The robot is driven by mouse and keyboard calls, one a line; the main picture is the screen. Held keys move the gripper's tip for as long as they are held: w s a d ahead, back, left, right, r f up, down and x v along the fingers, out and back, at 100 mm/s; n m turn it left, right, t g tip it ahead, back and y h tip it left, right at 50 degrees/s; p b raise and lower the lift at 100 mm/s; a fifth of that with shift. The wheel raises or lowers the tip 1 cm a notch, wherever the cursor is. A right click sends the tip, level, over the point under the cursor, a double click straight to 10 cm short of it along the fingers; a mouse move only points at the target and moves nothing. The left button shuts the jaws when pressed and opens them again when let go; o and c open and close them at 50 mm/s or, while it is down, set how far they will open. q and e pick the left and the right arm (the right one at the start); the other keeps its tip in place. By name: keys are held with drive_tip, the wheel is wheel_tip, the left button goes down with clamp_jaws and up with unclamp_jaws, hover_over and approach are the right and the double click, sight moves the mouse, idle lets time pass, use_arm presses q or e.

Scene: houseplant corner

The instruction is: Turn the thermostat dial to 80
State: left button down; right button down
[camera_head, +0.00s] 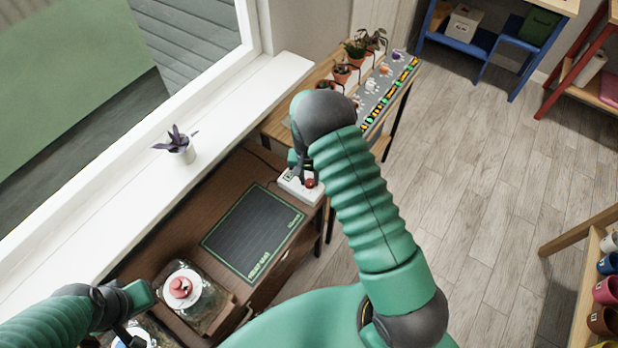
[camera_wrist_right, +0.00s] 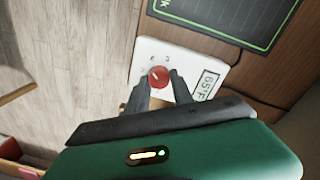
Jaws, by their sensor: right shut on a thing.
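The thermostat is a white box (camera_head: 289,187) at the far right corner of the brown cabinet, with a red dial (camera_head: 310,183). The right wrist view shows its red dial (camera_wrist_right: 158,74) with a pale pointer mark, and a display (camera_wrist_right: 209,86) that reads 65°F. My right gripper (camera_head: 305,174) is down at the thermostat. Its fingers (camera_wrist_right: 160,80) are shut on the dial, one on each side. My left gripper (camera_head: 128,325) is at the lower left, away from the thermostat; its fingers are partly hidden and hard to make out.
A dark green-edged mat (camera_head: 252,232) lies beside the thermostat. A white dish with a pink thing (camera_head: 181,288) stands near my left gripper. A small potted plant (camera_head: 178,146) stands on the windowsill (camera_head: 105,195). Potted plants (camera_head: 343,72) stand on the bench behind.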

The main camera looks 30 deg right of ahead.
sight(307, 181)
drive_tip(key=shift+s+m, duration=0.1)
drive_tip(key=shift+m, duration=0.8)
drive_tip(key=shift+f, duration=0.1)
drive_tip(key=shift+a, duration=0.1)
drive_tip(key=c, duration=1.1)
unclamp_jaws()
wheel_tip(307, 181, up, 17)
drive_tip(key=shift+w+a, duration=0.15)
drive_tip(key=shift+w, duration=0.2)
drive_tip(key=shift+s+a+f, duration=0.1)
